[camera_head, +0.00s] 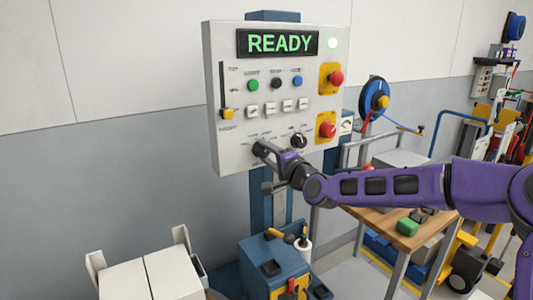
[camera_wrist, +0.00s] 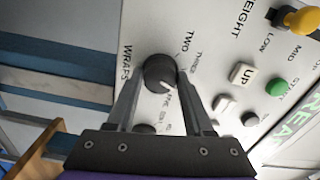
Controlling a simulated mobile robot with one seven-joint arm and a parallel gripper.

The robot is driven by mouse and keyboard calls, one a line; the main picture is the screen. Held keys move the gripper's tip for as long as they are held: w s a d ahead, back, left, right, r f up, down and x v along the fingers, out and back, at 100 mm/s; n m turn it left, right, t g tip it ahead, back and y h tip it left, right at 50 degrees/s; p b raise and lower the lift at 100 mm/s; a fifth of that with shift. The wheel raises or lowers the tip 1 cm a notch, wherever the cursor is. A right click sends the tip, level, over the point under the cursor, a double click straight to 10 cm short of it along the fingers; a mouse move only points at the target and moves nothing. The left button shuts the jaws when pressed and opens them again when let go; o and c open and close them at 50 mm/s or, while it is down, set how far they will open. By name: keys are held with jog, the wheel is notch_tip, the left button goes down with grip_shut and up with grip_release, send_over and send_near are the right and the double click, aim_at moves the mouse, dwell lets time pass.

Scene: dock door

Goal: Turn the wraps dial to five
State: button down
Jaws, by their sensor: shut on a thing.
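My gripper (camera_wrist: 160,80) is shut on the dial, one finger on each side. In the head view my gripper (camera_head: 262,149) is against the panel's lower left and mostly hides the dial.
The control panel (camera_head: 225,150) shows READY. A second black dial (camera_head: 298,141) is just right of my gripper, with a red stop button (camera_head: 327,130) beyond it. A slider with a yellow knob (camera_head: 227,113) is on the left. A blue cabinet (camera_head: 262,255) stands below.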

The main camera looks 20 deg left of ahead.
jog(key=m+b, duration=0.1)
jog(key=m, duration=0.4)
jog(key=shift+m+b, duration=0.55)
jog(key=shift+m, duration=0.75)
jog(key=shift+c, duration=1.4)
grip_release()
jog(key=v, duration=1.7)
jog(key=shift+s, duration=0.2)
